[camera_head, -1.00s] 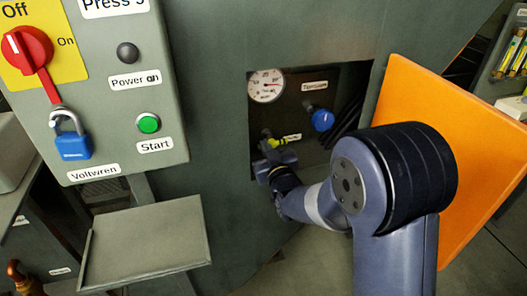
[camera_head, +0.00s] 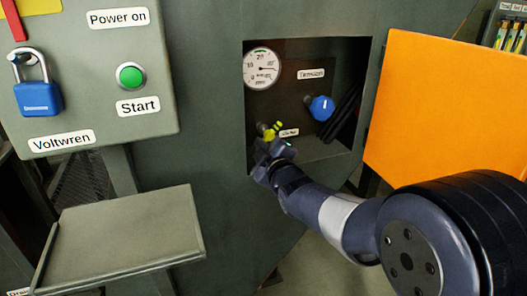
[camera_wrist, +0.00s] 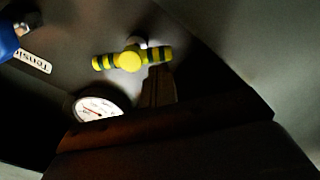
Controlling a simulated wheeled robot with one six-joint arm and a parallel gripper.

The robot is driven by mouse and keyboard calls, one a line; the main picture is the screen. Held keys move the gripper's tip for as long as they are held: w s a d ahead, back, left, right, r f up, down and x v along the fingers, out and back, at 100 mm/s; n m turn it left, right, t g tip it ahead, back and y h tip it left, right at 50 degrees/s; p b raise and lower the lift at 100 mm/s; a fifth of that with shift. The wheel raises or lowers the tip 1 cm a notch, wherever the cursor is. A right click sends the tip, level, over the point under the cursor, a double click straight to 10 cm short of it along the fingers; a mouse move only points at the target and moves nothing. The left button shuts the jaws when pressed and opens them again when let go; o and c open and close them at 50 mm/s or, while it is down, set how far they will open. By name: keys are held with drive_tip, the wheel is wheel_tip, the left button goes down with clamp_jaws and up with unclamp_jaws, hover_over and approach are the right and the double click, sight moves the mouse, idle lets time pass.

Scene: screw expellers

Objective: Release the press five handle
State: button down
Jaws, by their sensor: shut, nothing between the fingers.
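The yellow handle (camera_head: 268,131) with dark stripes sits low in the open recess of the press, partly hidden by my gripper. In the wrist view the handle (camera_wrist: 130,61) is a crossbar with a round yellow hub, plainly visible, with no finger seen around it. My gripper (camera_head: 270,152) is at the lower left of the recess, just below the handle. It is shut and empty. I cannot tell from the head view whether it touches the handle.
A gauge (camera_head: 262,68) and a blue knob (camera_head: 321,108) share the recess (camera_head: 330,150). An orange door (camera_head: 440,110) stands open to its right. A control box with a green Start button (camera_head: 131,76) and blue padlock (camera_head: 38,97) is left, above a grey shelf (camera_head: 125,235).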

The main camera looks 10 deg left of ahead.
drive_tip(key=n+b, duration=0.1)
drive_tip(key=b, duration=0.1)
drive_tip(key=f+n+b, duration=0.2)
drive_tip(key=n+b, duration=0.1)
drive_tip(key=shift+w+d+b, duration=0.15)
drive_tip(key=shift+d+b, duration=0.1)
drive_tip(key=shift+b, duration=0.05)
drive_tip(key=n+b, duration=0.3)
drive_tip(key=shift+w+d, duration=0.2)
drive_tip(key=shift+d, duration=0.1)
drive_tip(key=shift+n+b, duration=0.3)
drive_tip(key=shift+n, duration=0.1)
